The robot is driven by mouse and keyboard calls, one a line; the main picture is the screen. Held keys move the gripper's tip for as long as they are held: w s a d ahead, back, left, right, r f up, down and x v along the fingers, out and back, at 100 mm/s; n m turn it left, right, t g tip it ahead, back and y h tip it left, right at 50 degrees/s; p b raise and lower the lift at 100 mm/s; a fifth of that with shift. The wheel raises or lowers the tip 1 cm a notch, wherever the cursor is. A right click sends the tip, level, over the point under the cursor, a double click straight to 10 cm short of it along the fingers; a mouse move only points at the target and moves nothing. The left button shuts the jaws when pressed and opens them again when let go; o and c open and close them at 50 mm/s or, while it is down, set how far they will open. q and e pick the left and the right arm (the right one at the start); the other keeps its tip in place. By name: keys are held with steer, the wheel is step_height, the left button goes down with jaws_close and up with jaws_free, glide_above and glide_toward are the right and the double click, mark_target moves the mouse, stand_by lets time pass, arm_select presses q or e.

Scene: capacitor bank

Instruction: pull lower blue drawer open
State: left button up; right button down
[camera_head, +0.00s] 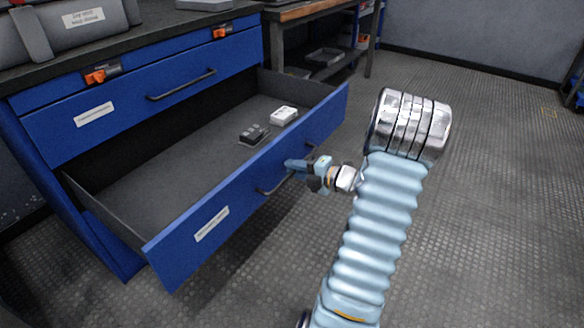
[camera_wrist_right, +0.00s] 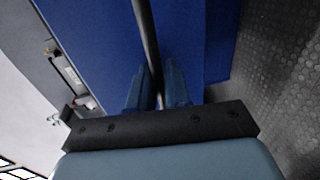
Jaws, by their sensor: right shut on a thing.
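The lower blue drawer (camera_head: 172,262) stands well out from the cabinet in the head view, with its grey inside showing. Its dark bar handle (camera_head: 268,188) is on the front panel. My right gripper (camera_head: 292,165) is at the right part of this handle, shut on it. In the right wrist view the gripper's two blue fingers (camera_wrist_right: 158,92) lie on either side of the dark handle (camera_wrist_right: 146,35), against the blue drawer front (camera_wrist_right: 95,45). My left gripper is not in view.
A dark item (camera_head: 254,134) and a white item (camera_head: 284,115) lie in the open drawer. The upper blue drawer (camera_head: 135,108) above is shut. A workbench (camera_head: 312,12) stands behind. The floor (camera_head: 490,190) to the right is clear.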

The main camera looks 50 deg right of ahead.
steer(key=c, duration=1.2)
jaws_free()
steer(key=shift+c, duration=0.2)
steer(key=p+v, duration=0.1)
steer(key=v, duration=1.2)
steer(key=shift+s+p, duration=0.3)
steer(key=shift+s, duration=0.1)
steer(key=shift+r, duration=0.15)
